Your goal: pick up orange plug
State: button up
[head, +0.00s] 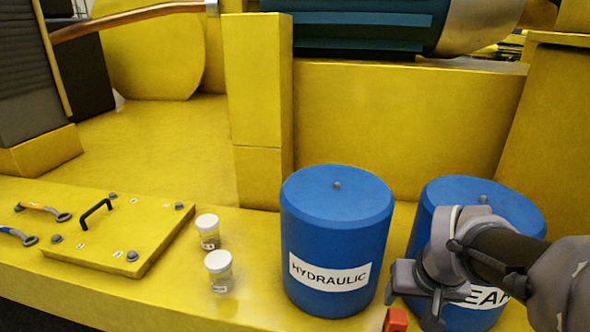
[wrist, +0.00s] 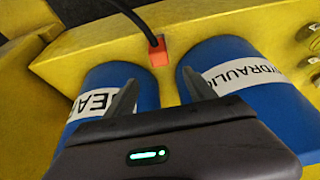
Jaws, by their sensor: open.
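The orange plug (head: 397,319) shows at the bottom edge of the head view, partly cut off, just below my gripper (head: 410,298). In the wrist view the orange plug (wrist: 158,54) sits on the yellow ledge between two blue drums, with a black cable (wrist: 138,18) running from it. My gripper (wrist: 159,84) is open and empty there. Its two fingers point toward the plug, one to each side of it in the picture, and the plug appears beyond the fingertips. I see no contact between fingers and plug.
The blue HYDRAULIC drum (head: 336,240) stands left of my gripper. A second blue drum (head: 484,202), its label partly hidden, stands behind my arm. Two white-lidded jars (head: 218,272) and a yellow hatch plate (head: 120,236) with a black handle lie further left.

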aim_at(400, 318)
jog(key=b+x, duration=0.1)
jog(key=x, duration=0.2)
jog(key=b+x, duration=0.1)
jog(key=x, duration=0.2)
jog(key=s+b+x, duration=0.1)
jog(key=x, duration=0.2)
jog(key=shift+w+f+b, duration=0.1)
jog(key=shift+f+b, duration=0.3)
jog(key=shift+f, duration=0.15)
jog(key=b+x, duration=0.3)
jog(key=x, duration=0.3)
jog(key=shift+a, duration=0.2)
jog(key=shift+w, duration=0.15)
jog(key=shift+r, duration=0.15)
jog(key=shift+c, duration=1.1)
grip_shut()
